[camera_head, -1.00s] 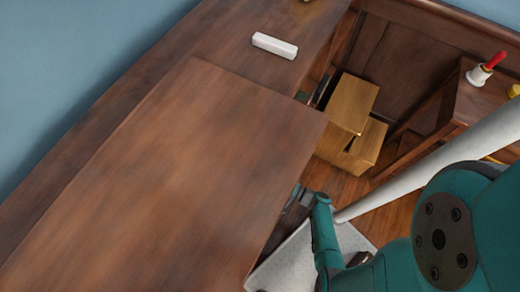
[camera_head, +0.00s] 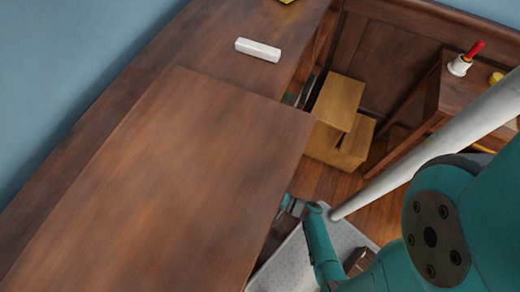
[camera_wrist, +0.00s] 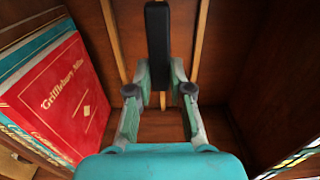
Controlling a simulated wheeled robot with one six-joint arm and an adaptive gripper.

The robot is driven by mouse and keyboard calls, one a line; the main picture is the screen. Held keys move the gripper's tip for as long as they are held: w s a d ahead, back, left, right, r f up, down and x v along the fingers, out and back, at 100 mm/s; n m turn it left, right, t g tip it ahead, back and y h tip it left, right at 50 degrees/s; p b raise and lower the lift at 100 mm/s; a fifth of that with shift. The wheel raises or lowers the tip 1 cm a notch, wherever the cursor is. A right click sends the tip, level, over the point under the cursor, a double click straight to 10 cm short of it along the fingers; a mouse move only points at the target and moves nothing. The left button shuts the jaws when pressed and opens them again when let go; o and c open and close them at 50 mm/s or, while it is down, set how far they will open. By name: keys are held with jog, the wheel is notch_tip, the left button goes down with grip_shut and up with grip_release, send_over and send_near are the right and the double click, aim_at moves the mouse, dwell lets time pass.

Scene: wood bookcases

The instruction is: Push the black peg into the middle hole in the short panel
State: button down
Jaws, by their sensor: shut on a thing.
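The black peg (camera_wrist: 158,45) is a long dark bar in the wrist view, pointing away from me into a wooden shelf compartment. My gripper (camera_wrist: 160,80) is shut on it, with one green finger on each side. The peg's far end reaches the top edge of the wrist view. No hole shows in either view, and I cannot tell which board is the short panel.
In the wrist view, a red book (camera_wrist: 62,100) and others lean on the left, and a dark side board (camera_wrist: 262,55) stands on the right. Light wooden strips (camera_wrist: 198,40) run behind the peg. In the head view, a white block (camera_head: 258,49) lies on the bookcase and wooden steps (camera_head: 338,102) stand beyond.

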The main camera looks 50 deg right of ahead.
jog(key=shift+s+a, duration=0.3)
jog(key=shift+a, duration=0.6)
jog(key=shift+s+a, duration=0.25)
jog(key=shift+a, duration=0.55)
jog(key=shift+s+a, duration=0.3)
jog(key=shift+a, duration=0.55)
jog(key=shift+s+a, duration=0.25)
jog(key=shift+a, duration=0.55)
dwell(0.9)
jog(key=c, duration=1)
grip_release()
jog(key=shift+d, duration=0.15)
